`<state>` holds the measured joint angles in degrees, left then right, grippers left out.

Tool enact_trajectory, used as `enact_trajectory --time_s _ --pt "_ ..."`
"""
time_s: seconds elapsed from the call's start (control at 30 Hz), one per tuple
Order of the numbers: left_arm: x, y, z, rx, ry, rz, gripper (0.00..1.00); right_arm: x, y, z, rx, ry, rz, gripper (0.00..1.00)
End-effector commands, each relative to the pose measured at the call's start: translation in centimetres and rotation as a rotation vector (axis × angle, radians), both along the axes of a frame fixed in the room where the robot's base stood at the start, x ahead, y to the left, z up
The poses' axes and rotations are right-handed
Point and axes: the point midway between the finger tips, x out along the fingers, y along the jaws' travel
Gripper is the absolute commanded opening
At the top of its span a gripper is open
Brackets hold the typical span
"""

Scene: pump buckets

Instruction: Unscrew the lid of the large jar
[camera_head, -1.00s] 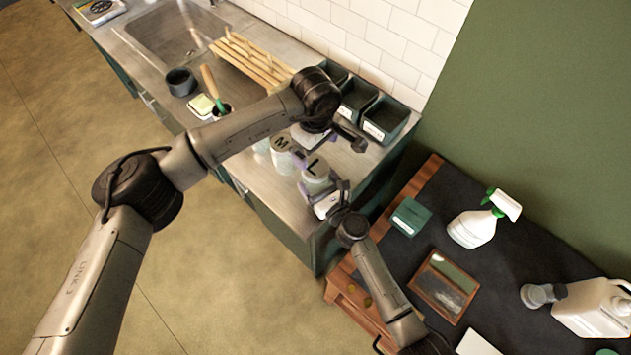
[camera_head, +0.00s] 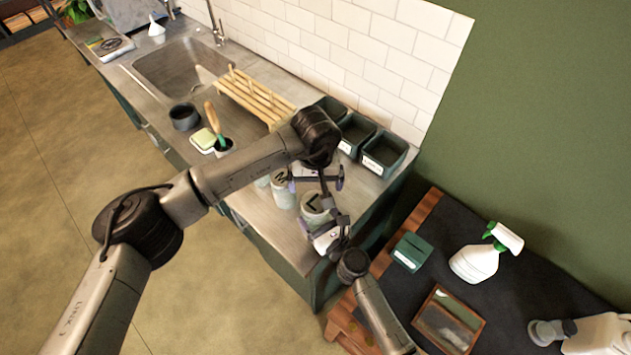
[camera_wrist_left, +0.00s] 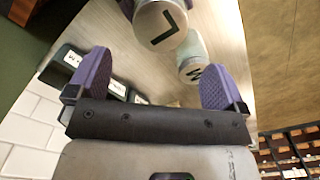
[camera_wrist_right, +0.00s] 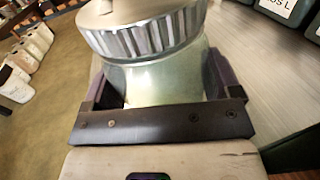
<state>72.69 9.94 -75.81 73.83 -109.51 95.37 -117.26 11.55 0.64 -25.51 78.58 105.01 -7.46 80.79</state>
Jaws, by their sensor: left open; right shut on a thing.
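The large jar (camera_head: 316,216) stands at the counter's front right, with its pale lid marked L (camera_head: 312,203) on it. My right gripper (camera_wrist_right: 158,80) is shut around the jar's glass body, below the ridged lid rim (camera_wrist_right: 150,32). My left gripper (camera_head: 317,182) is open and empty, just above and behind the lid in the head view. In the left wrist view the L lid (camera_wrist_left: 160,24) lies ahead, between and beyond the purple fingers, apart from them. The smaller M jar (camera_head: 284,195) stands to the left of the large jar.
Dark labelled bins (camera_head: 384,153) stand against the wall behind the jars. A wooden rack (camera_head: 255,97), a dark pot (camera_head: 184,117) and a sponge (camera_head: 203,139) lie further left. A spray bottle (camera_head: 475,262) and a green box (camera_head: 411,251) stand on the right bench.

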Motion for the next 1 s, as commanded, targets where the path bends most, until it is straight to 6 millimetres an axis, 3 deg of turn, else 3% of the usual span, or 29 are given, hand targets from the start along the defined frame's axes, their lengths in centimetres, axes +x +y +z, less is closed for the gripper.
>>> enact_trajectory --time_s 0.2,0.47,1.0 --pt "0.0 0.0 0.0 0.002 0.0 -0.253 0.98 0.0 0.0 0.0 0.0 0.001 0.0 0.17" --pt "0.0 0.0 -0.7 0.001 0.001 -0.382 0.98 0.0 0.0 0.0 0.0 0.001 0.0 0.17" --pt "-0.1 0.0 -7.1 0.001 0.002 -0.39 0.98 0.0 0.0 0.0 0.0 0.001 0.0 0.17"
